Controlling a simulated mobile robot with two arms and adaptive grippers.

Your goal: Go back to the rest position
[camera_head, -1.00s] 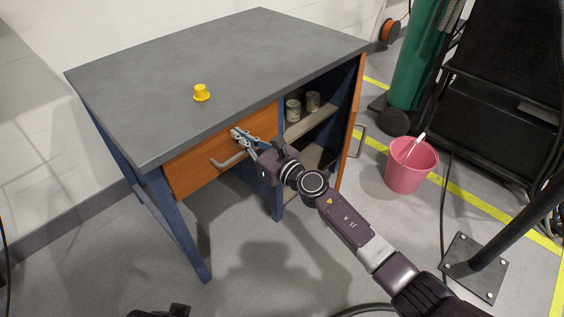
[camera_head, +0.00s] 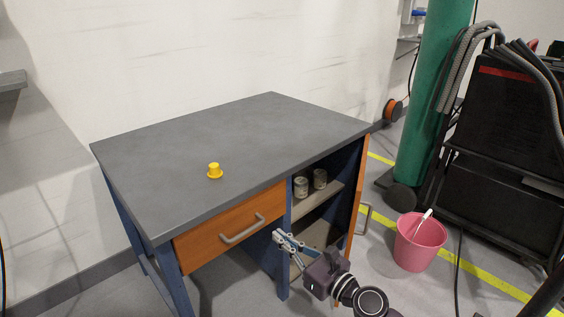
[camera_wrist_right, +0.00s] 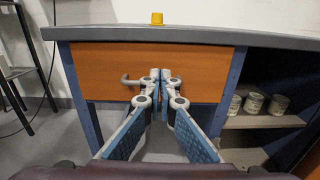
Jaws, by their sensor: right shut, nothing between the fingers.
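My right gripper (camera_head: 281,238) is shut and empty, in front of the desk at the right lower side of the orange drawer (camera_head: 208,238). It also shows in the right wrist view (camera_wrist_right: 161,76), its fingertips together in front of the drawer front (camera_wrist_right: 205,68). In the head view the fingertips are apart from the grey drawer handle (camera_head: 243,229). The drawer looks closed. My left gripper is not in view.
A yellow hat-shaped piece (camera_head: 214,171) stands on the grey desk top (camera_head: 285,125). Cans (camera_head: 301,187) sit on the open shelf. A pink bucket (camera_head: 420,246) stands on the floor at right, near a green cylinder (camera_head: 433,100) and a black cart (camera_head: 500,150).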

